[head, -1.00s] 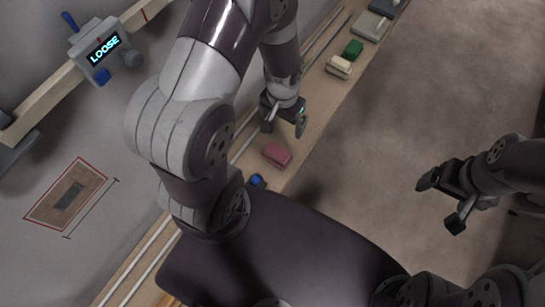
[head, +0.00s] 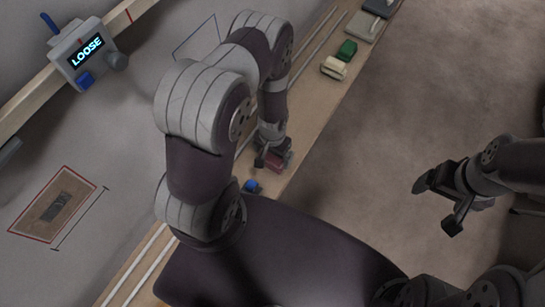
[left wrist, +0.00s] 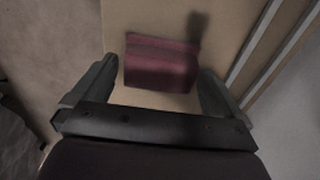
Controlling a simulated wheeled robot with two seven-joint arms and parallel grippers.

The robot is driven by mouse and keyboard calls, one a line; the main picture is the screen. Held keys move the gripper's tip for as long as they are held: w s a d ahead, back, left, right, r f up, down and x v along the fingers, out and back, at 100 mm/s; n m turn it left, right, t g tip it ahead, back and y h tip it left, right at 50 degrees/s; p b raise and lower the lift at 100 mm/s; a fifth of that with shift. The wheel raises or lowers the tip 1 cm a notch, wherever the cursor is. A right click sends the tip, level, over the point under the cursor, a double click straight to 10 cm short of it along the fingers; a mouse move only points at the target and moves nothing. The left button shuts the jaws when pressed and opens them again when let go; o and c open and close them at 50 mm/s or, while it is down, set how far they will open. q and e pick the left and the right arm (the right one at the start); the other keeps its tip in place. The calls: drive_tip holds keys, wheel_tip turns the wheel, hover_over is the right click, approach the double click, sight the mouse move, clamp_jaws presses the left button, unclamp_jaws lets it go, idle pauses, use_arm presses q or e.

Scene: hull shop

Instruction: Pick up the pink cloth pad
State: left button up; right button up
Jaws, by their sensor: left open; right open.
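The pink cloth pad (head: 277,163) lies on the wooden bench ledge in the head view, partly hidden by my left gripper (head: 272,158). In the left wrist view the pad (left wrist: 161,64) is a dark pink block, with the open fingers of my left gripper (left wrist: 146,88) to either side of its near part. The pad reaches beyond the fingertips. I cannot tell whether the fingers touch it. My right gripper (head: 438,202) is open and empty over the floor at the right.
A blue knob-like item (head: 251,186) sits near the pad on the ledge (head: 303,120). A green block (head: 347,49) and a cream block (head: 334,68) lie farther up it. A box reading LOOSE (head: 84,56) is on a rail. Two rods run along the ledge.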

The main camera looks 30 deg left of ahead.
use_arm(q)
drive_tip(key=c, duration=0.9)
drive_tip(key=shift+o, duration=0.2)
drive_tip(key=shift+r, duration=0.15)
